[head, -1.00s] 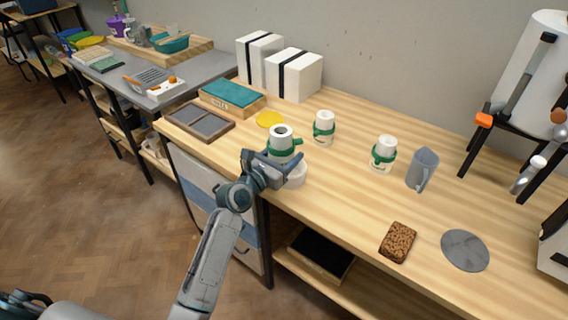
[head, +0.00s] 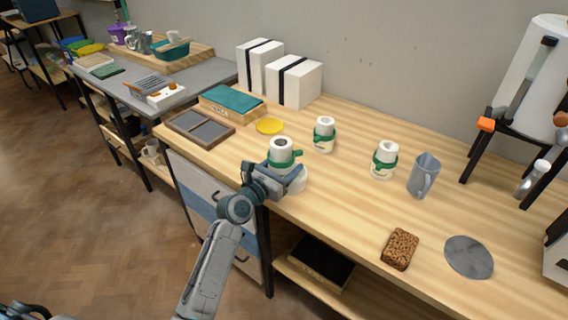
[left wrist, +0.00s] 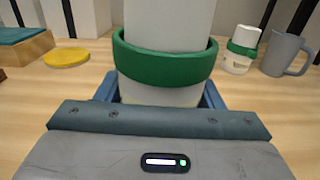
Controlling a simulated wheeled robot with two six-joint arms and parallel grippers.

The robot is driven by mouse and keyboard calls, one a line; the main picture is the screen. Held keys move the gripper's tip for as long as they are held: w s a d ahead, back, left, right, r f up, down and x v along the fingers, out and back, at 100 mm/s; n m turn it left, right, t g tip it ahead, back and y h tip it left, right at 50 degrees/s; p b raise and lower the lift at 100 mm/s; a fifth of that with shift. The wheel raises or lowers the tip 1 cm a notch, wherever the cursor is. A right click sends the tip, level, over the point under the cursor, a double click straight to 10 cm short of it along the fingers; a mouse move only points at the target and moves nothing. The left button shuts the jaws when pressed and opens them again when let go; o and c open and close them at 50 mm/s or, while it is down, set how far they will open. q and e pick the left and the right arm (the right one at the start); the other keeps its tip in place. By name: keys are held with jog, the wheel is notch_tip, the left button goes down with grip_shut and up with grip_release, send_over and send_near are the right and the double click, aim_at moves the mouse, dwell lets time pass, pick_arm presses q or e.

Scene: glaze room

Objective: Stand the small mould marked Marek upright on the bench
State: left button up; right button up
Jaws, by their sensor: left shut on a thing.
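My left gripper (head: 279,175) is shut on a white mould (head: 281,146) with a green band, over the bench's front edge area. In the left wrist view the mould (left wrist: 168,95) stands close to upright between the fingers, its top cut off by the frame. A white rounded part shows below and right of the fingers; I cannot tell if it is the mould's base or another thing. Two similar banded moulds stand upright on the bench (head: 340,205), one behind (head: 325,134) and one to the right (head: 384,160). Their names are too small to read. My right gripper is not in view.
A grey jug (head: 423,176) stands right of the moulds. A brown sponge (head: 400,249) and a grey disc (head: 468,257) lie at the front right. A yellow disc (head: 269,126), a grey tray (head: 200,127) and white blocks (head: 293,83) lie farther left. Bench between the held mould and sponge is clear.

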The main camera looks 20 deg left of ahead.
pick_arm(q)
jog(key=o, duration=1.2)
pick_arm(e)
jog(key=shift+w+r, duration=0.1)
pick_arm(q)
jog(key=shift+r, duration=0.1)
jog(key=shift+r, duration=0.25)
jog(key=v, duration=1.2)
jog(key=shift+r+p, duration=0.3)
jog(key=shift+p, duration=0.05)
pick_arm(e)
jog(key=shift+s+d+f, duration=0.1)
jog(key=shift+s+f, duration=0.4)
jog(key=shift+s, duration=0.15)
